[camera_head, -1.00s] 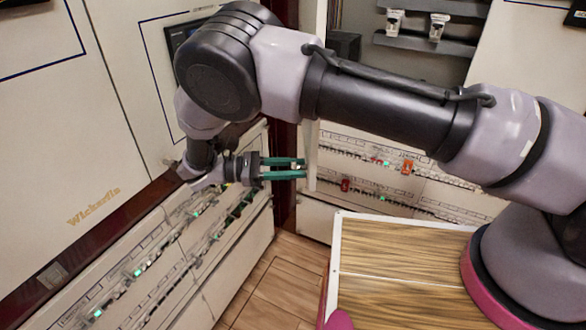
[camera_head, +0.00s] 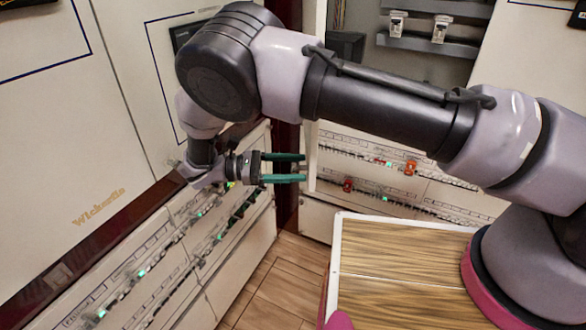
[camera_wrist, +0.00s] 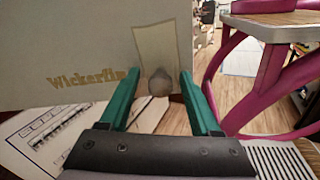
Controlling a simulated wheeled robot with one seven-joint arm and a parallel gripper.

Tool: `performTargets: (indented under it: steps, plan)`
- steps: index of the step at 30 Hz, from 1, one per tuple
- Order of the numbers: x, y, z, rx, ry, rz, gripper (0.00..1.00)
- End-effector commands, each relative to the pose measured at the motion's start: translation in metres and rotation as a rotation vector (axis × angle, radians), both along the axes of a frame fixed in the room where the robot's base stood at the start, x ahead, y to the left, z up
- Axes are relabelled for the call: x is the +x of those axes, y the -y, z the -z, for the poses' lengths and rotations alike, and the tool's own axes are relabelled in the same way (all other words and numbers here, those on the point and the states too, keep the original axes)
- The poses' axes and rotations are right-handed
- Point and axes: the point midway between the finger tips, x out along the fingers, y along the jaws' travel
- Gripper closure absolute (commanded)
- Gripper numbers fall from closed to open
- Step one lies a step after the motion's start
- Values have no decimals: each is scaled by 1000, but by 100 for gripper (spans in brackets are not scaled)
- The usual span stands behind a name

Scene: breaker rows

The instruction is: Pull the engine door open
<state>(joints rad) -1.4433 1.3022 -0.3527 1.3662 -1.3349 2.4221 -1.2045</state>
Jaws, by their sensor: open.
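In the wrist view a pale panel (camera_wrist: 60,45) marked with gold "Wickerfin" lettering fills the upper left. On its right part is a beige plate (camera_wrist: 155,40) with a round grey knob (camera_wrist: 159,82). I cannot tell for sure whether this panel is the engine door. My gripper (camera_wrist: 160,76) is open, and the knob appears between its two green fingers; contact cannot be made out. In the head view my gripper (camera_head: 304,168) points right, its tips by the white cabinet edge. The knob cannot be made out there.
A white cabinet (camera_head: 85,150) with similar lettering stands at left, above breaker rows (camera_head: 190,235). More breaker rows (camera_head: 385,180) stand behind my arm. In the wrist view a magenta frame (camera_wrist: 262,85) is close on the right. Wooden floor (camera_head: 275,275) is bare between.

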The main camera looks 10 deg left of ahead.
Motion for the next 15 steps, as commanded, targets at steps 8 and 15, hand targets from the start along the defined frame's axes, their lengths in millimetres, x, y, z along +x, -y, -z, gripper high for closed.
performTargets:
  steps: [8, 15]
  plan:
    - [0, -1, -48, 3, 1, -2, 36]
    - [-1, -1, -86, 1, 1, -1, 36]
